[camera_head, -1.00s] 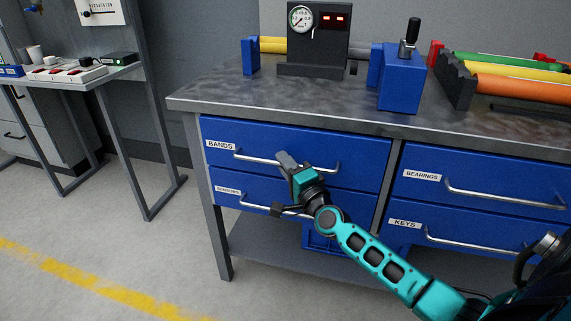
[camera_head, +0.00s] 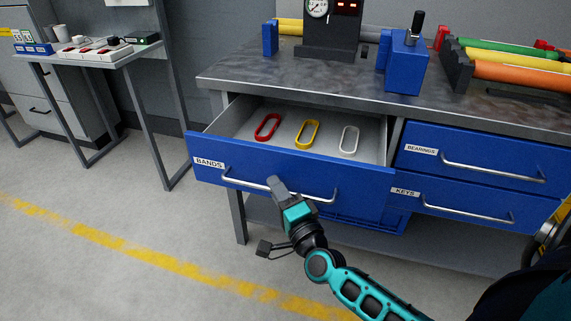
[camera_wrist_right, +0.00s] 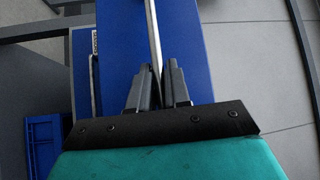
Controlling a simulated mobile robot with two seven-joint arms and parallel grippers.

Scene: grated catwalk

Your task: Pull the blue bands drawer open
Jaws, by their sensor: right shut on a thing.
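The blue drawer labelled BANDS (camera_head: 345,185) stands well out from the workbench in the head view. Inside it lie a red band (camera_head: 267,127), a yellow band (camera_head: 307,133) and a white band (camera_head: 349,140). Its long metal handle (camera_head: 240,182) runs across the front. My right gripper (camera_head: 275,185) is shut on this handle near its middle. In the right wrist view the two dark fingers (camera_wrist_right: 160,88) sit on either side of the handle bar (camera_wrist_right: 153,35). My left gripper is not in view.
The BEARINGS drawer (camera_head: 500,150) and KEYS drawer (camera_head: 425,186) are shut at the right. The bench top (camera_head: 270,72) carries a blue vise-like block (camera_head: 405,65), a gauge box and coloured tubes. Open floor lies in front and to the left.

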